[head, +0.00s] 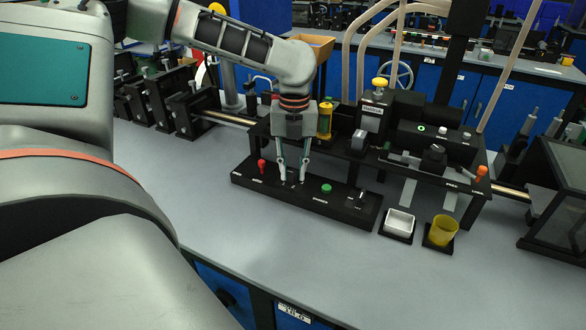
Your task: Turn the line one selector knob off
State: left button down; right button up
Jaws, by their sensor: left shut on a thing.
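A low black control panel (340,210) lies on the grey bench in the head view. It carries a red-topped switch (262,165) at the left, a green button (326,188) and a small black switch (360,197) at the right. My left gripper (292,180) points straight down on the panel between the red switch and the green button. Its fingers are shut on a small selector knob there, mostly hidden between the fingertips. The knob's pointing direction and the small white labels are too small to read. My right gripper is not in view.
Behind the panel stands a black machine (420,140) with a yellow knob and an orange-tipped lever. A white tray (398,222) and a yellow cup (442,231) sit right of the panel. The bench in front of the panel is clear.

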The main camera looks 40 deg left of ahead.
aim_at(294, 172)
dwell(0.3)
pick_arm(q)
jog(key=c, duration=1.8)
grip_release()
jog(key=shift+r, duration=0.1)
notch_tip(294, 172, up, 12)
jog(key=shift+w+d+f, duration=0.1)
